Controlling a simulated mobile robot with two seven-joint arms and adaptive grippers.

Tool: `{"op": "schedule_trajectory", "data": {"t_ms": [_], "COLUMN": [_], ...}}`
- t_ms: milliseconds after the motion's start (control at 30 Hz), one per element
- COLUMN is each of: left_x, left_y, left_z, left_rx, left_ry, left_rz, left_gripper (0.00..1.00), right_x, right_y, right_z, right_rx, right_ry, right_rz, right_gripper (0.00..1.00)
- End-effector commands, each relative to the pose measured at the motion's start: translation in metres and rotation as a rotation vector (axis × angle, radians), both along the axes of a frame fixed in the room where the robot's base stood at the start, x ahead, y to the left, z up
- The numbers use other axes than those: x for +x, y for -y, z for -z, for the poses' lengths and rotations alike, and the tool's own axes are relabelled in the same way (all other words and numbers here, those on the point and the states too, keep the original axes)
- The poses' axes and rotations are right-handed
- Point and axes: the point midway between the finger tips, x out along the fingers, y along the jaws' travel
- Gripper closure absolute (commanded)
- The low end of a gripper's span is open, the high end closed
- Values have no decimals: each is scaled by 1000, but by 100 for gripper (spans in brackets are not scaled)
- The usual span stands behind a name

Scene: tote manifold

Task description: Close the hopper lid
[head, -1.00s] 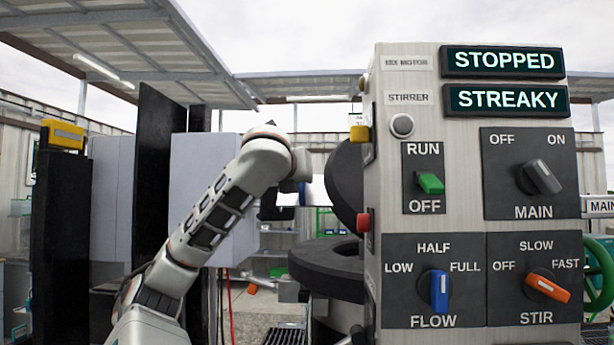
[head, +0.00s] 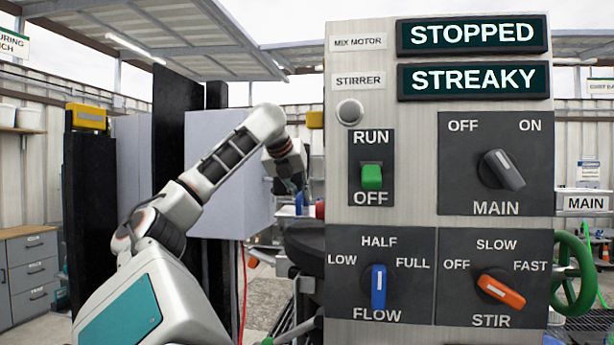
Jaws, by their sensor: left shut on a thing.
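My left gripper (head: 295,188) is beside the left edge of the control panel, at the end of the arm reaching in from the left. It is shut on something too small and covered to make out. Below it, the dark round rim of the hopper (head: 303,240) shows in part; the panel hides the rest. The hopper lid is not visible now, so I cannot tell its angle or whether the gripper touches it. My right gripper is not in view.
The control panel (head: 342,215) fills the right and blocks the view behind it. Its displays read STOPPED and STREAKY. A green hand wheel (head: 578,275) is at the right. Tall black posts (head: 92,225) and a grey cabinet (head: 212,170) stand behind my arm.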

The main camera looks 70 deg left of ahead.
Motion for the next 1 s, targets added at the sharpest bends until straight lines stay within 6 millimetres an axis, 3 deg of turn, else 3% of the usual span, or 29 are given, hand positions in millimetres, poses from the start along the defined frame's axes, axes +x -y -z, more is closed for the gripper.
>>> {"op": "schedule_trajectory", "data": {"t_ms": [167,833,900,1000], "left_x": [2,4,4,4], "left_y": [-5,-7,-7,-7], "left_z": [13,28,28,27], "left_rx": [-71,-127,-127,-126], "left_ry": [-38,-71,-71,-70], "left_rz": [-2,1,1,0], "left_gripper": [100,100,77,73], "right_x": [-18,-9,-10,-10], "right_y": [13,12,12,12], "right_z": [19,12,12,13], "right_rx": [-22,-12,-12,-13], "right_ry": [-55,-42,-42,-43], "right_rz": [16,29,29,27], "right_gripper": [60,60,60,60]}}
